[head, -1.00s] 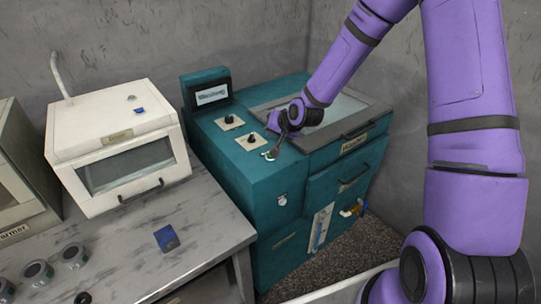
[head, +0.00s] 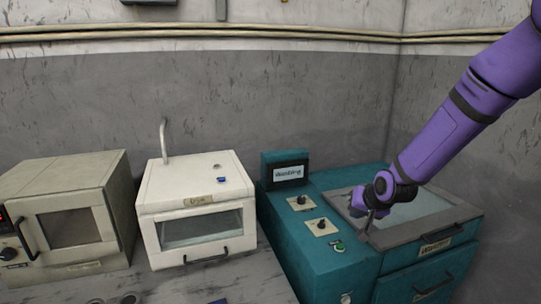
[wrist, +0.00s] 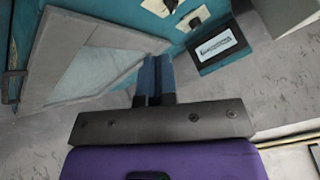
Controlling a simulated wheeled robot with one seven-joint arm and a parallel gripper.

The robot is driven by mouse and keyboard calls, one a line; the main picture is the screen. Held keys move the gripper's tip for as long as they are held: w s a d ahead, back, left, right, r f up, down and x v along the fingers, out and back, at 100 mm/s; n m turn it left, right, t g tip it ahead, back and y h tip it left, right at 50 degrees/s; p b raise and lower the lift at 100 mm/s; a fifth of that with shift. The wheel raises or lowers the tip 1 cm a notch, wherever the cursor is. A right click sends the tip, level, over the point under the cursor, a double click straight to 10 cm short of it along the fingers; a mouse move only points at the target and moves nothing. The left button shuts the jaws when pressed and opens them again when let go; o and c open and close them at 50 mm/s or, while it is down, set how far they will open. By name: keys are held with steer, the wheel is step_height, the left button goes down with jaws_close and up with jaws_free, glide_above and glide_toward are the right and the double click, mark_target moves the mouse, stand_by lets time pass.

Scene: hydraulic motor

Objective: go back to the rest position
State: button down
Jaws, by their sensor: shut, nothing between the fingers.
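My gripper (head: 370,214) is in the head view at the right, at the end of my purple arm. It is above the left edge of the teal machine's (head: 310,250) lid, right of the green-lit button (head: 338,246) and apart from it. In the wrist view the two blue-grey fingers (wrist: 157,62) are together with nothing between them. The teal machine's display (wrist: 217,45) and grey lid frame (wrist: 43,58) show beyond them.
A white boxy unit (head: 197,208) with a bent pipe stands left of the teal machine. A beige oven (head: 75,212) is further left. The grey wall (head: 270,110) is behind, with pipes (head: 230,35) along it.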

steer(key=s+d+r+n+g+h, duration=0.1)
steer(key=s+d+r+n+h, duration=0.15)
steer(key=s+r, duration=1.4)
steer(key=s+d+r, duration=0.1)
steer(key=s+r, duration=0.2)
steer(key=s, duration=0.5)
steer(key=s+d+r+g, duration=0.1)
steer(key=s+r, duration=0.2)
steer(key=s, duration=0.6)
steer(key=shift+s+d, duration=0.15)
steer(key=shift+s, duration=0.15)
